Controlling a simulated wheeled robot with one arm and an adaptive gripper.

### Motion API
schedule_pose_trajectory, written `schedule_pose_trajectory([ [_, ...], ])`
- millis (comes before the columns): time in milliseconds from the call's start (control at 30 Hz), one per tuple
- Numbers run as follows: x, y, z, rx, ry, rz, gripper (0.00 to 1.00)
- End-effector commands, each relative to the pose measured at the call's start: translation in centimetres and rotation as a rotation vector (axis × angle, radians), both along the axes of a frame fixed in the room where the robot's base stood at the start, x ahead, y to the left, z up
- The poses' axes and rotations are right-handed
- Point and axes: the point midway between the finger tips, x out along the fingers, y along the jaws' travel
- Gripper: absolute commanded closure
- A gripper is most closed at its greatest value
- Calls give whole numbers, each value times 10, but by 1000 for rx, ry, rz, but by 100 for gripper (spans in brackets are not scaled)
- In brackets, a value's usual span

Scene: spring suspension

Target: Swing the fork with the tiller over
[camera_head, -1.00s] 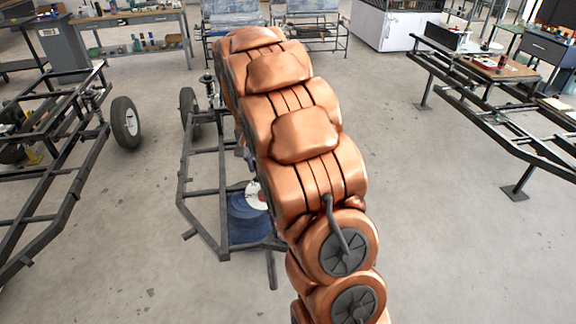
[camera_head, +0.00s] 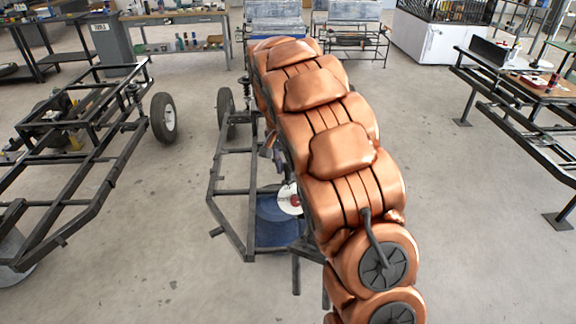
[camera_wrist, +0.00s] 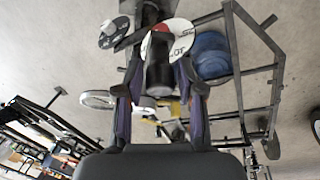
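In the wrist view, the dark fingers of my gripper (camera_wrist: 159,75) lie on either side of a thick dark cylinder (camera_wrist: 158,78), which looks like the tiller's grip. The fingers appear closed on it, though the contact is small and blurred. A white disc with dark lettering (camera_wrist: 183,38) is behind the grip. The fork cannot be made out clearly. The white disc (camera_head: 289,199) shows beside the arm, above a blue round part (camera_head: 272,222) within a dark frame (camera_head: 229,150).
A wheeled dark chassis (camera_head: 112,170) stands at left, its tyre (camera_head: 163,117) towards the middle. Another frame (camera_head: 530,135) stands at right, with a board (camera_head: 541,86) on it. Workbenches line the back.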

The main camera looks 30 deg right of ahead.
Motion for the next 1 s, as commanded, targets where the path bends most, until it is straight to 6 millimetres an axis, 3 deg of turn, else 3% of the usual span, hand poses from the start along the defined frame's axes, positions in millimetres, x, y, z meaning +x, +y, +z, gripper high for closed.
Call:
schedule_pose_trajectory([
  [100, 0, 0, 0, 0, 0, 0, 47],
  [467, 1, 0, 3, -1, -1, 1, 47],
  [1000, 10, 10, 76, -1, -3, 2, 47],
])
